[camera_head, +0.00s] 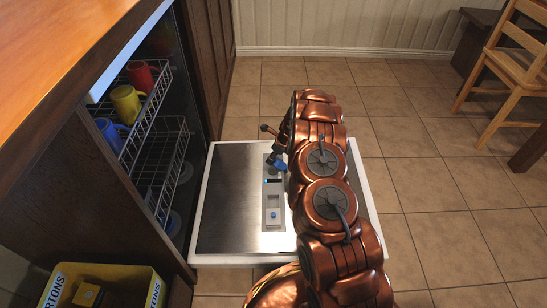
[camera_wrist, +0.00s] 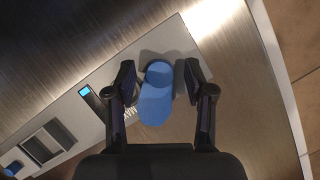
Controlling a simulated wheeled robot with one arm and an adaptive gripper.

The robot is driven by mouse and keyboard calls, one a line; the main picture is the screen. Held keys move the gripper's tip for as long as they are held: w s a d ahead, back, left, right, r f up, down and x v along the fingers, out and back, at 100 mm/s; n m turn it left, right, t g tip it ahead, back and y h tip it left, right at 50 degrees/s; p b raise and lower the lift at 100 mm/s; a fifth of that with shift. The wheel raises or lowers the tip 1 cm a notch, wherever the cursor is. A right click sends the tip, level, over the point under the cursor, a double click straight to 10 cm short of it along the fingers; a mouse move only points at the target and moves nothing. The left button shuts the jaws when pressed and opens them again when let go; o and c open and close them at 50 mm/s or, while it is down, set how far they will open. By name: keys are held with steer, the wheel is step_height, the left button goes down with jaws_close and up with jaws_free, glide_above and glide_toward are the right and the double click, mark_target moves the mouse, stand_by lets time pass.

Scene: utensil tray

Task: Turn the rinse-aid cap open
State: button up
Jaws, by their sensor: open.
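The blue rinse-aid cap (camera_wrist: 157,93) has a raised, elongated grip and sits on the grey dispenser panel in the open dishwasher door. In the wrist view it lies between the two dark fingers of my gripper (camera_wrist: 160,74). The fingers are open, one on each side, with a visible gap to the cap. In the head view the blue cap (camera_head: 277,163) shows at the far end of the dispenser panel (camera_head: 273,188), just left of my copper arm. My arm hides part of the door beside it.
The steel dishwasher door (camera_head: 232,200) lies folded down flat. To its left, the racks (camera_head: 150,125) hold a red mug (camera_head: 140,75), a yellow mug (camera_head: 127,103) and a blue mug (camera_head: 110,135). A yellow crate (camera_head: 100,275) stands at bottom left. A wooden chair (camera_head: 515,65) is at far right.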

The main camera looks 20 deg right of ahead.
jaws_close()
stand_by(0.4)
